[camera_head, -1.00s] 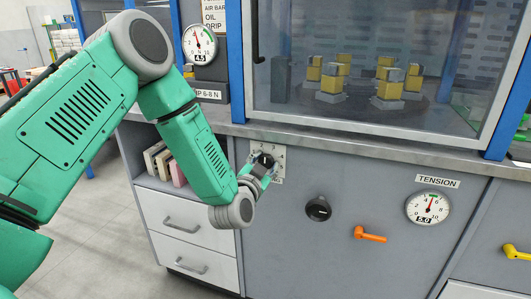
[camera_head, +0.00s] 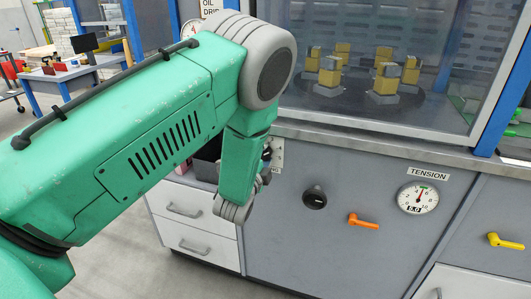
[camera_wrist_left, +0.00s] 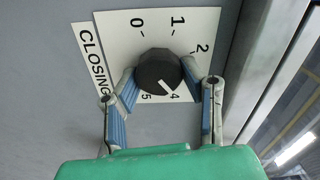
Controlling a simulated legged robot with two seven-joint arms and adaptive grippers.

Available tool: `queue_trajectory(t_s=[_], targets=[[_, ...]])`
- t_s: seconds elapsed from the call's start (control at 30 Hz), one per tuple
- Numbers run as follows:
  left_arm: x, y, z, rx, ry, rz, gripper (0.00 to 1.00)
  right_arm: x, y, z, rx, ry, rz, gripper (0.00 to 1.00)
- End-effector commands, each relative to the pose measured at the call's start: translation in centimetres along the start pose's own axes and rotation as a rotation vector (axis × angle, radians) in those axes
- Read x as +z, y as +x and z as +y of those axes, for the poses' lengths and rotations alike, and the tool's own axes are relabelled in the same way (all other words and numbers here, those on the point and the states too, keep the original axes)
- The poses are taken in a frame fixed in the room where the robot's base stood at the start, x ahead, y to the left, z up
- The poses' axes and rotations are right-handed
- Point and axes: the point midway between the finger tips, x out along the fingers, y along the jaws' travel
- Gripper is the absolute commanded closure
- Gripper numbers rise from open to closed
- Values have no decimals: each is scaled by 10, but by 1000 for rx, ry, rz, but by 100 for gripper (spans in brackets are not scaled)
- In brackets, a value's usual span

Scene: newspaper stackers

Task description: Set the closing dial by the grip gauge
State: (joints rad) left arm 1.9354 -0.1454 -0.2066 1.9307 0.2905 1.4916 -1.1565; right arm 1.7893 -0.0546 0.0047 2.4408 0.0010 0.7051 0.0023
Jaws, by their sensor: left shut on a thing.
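The closing dial is a black knob (camera_wrist_left: 158,66) on a white plate (camera_wrist_left: 150,24) numbered from 0 to 5, lettered CLOSING beside it. Its white mark points at about 4; the 3 is hidden. My left gripper (camera_wrist_left: 160,76) is shut on the knob, one blue-padded finger on each side. In the head view, my arm hides most of the gripper and knob; part of the dial plate (camera_head: 277,155) shows. The grip gauge is almost wholly behind my arm, with only a sliver of its face showing, so its reading cannot be seen. My right gripper is out of view.
A black knob (camera_head: 314,197), an orange lever (camera_head: 363,221) and the TENSION gauge (camera_head: 417,197), showing 5.0, are on the cabinet front. A yellow lever (camera_head: 506,242) is farther right. Yellow-and-grey blocks (camera_head: 384,80) stand behind the window above.

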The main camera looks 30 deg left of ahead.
Motion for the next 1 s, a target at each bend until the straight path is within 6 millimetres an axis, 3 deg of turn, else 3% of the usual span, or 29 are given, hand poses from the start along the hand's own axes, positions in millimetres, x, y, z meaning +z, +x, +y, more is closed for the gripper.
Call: queue_trajectory(t_s=[0.4, 0.9, 0.93, 1.0], targets=[[-1, -1, 4, 8, 167, 2, 93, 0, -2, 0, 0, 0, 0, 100], [-1, -1, 5, 10, 183, 2, 93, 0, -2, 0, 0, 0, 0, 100], [-1, -1, 5, 10, 183, 2, 60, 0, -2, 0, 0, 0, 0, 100], [-1, -1, 4, 9, 183, 2, 44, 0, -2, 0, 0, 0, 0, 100]])
